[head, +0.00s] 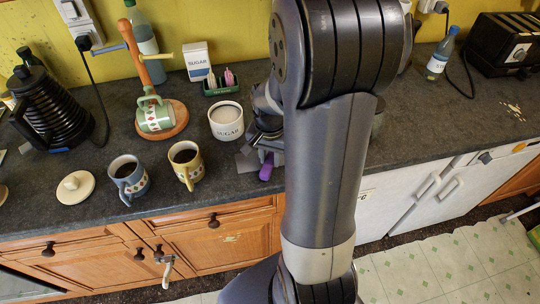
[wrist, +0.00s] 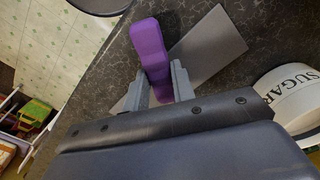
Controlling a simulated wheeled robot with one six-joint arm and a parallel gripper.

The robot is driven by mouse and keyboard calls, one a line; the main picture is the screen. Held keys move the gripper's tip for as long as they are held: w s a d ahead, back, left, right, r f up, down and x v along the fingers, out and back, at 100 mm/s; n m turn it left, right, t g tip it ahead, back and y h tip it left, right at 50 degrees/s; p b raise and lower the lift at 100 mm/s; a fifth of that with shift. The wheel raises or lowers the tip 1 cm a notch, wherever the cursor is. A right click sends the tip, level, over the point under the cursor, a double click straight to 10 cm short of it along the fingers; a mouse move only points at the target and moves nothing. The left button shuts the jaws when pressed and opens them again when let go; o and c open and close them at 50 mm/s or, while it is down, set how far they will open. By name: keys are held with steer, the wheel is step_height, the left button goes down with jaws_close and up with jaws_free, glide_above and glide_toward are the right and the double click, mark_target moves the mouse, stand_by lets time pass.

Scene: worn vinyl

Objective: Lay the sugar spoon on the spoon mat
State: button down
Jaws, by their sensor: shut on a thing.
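My gripper (wrist: 163,84) is shut on a purple thing, which I take to be the sugar spoon (wrist: 152,45); only its thick purple part shows. In the head view the purple end of the spoon (head: 266,172) sticks out below my gripper (head: 264,150), near the counter's front edge. The grey, flat spoon mat (wrist: 222,45) lies under and around the gripper; it also shows in the head view (head: 245,163). The spoon is over the mat in the wrist view; I cannot tell whether they touch. My arm hides part of this area.
The white sugar pot (head: 226,123) stands open just left of my gripper, and also shows in the wrist view (wrist: 285,100). Two mugs (head: 129,178) (head: 186,162) and a pale lid (head: 75,187) stand further left. A mug tree (head: 140,60) is behind them.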

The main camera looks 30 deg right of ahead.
steer(key=c, duration=1.1)
jaws_free()
steer(key=shift+r, duration=0.1)
step_height(320, 180, up, 11)
steer(key=shift+f, duration=0.25)
step_height(320, 180, down, 11)
steer(key=shift+s+r, duration=0.1)
step_height(320, 180, up, 2)
steer(key=shift+r+p, duration=0.25)
steer(key=shift+p, duration=0.75)
steer(key=shift+r+p, duration=0.55)
steer(key=shift+r, duration=0.2)
